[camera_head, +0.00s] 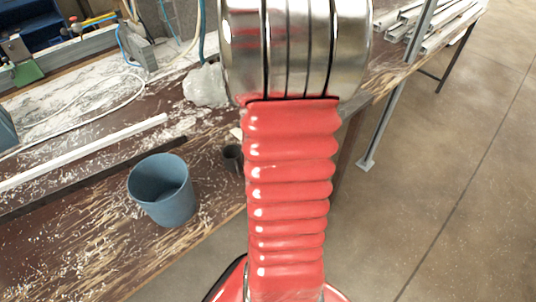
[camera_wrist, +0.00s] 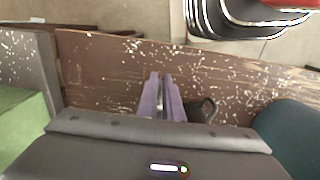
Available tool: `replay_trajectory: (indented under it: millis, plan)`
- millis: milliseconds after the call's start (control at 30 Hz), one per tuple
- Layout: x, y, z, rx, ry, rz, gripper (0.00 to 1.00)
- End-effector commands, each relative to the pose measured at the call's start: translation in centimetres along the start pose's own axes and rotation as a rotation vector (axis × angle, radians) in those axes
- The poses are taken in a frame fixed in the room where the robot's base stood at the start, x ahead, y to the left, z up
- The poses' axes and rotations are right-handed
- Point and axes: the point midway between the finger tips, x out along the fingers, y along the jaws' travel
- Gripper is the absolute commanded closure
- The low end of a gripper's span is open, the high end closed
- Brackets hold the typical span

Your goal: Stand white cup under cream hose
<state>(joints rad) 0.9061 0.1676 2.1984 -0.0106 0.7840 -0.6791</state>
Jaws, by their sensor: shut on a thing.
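My gripper shows in the wrist view (camera_wrist: 161,80), its two purple fingers nearly together over the brown bench. A narrow pale strip shows between them; it seems to be part of the white cup, but its shape cannot be made out. In the head view my red arm hides the gripper, and no whole white cup shows. A cream hose (camera_head: 196,30) hangs at the top of the head view, left of my arm, close to blue hoses. Its lower end is hard to make out.
A blue-grey bucket (camera_head: 165,195) stands near the bench's front edge. A dark cup (camera_head: 232,157) stands beside it, close to the fingers in the wrist view (camera_wrist: 205,110). A crumpled clear bag (camera_head: 205,86) lies farther back.

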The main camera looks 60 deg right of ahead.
Motion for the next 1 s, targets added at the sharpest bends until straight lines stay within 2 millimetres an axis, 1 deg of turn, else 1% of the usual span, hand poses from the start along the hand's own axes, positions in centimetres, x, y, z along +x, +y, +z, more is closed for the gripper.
replay_trajectory:
  millis: [33, 267, 500, 633, 767, 867, 1000]
  plan:
    - [0.0, 0.0, 0.0, 0.0, 0.0, 0.0, 0.92]
    - [0.0, 0.0, 0.0, 0.0, 0.0, 0.0, 0.76]
    - [0.0, 0.0, 0.0, -0.001, 0.0, 0.0, 0.75]
    - [-0.4, 0.0, 0.0, -0.001, 0.0, 0.0, 0.75]
    - [-1.6, 0.0, -0.1, -0.001, 0.002, 0.001, 0.75]
    - [-3.0, 0.0, -0.1, -0.001, 0.003, 0.002, 0.75]
    - [-5.4, 0.0, -0.1, -0.001, 0.003, 0.002, 0.75]
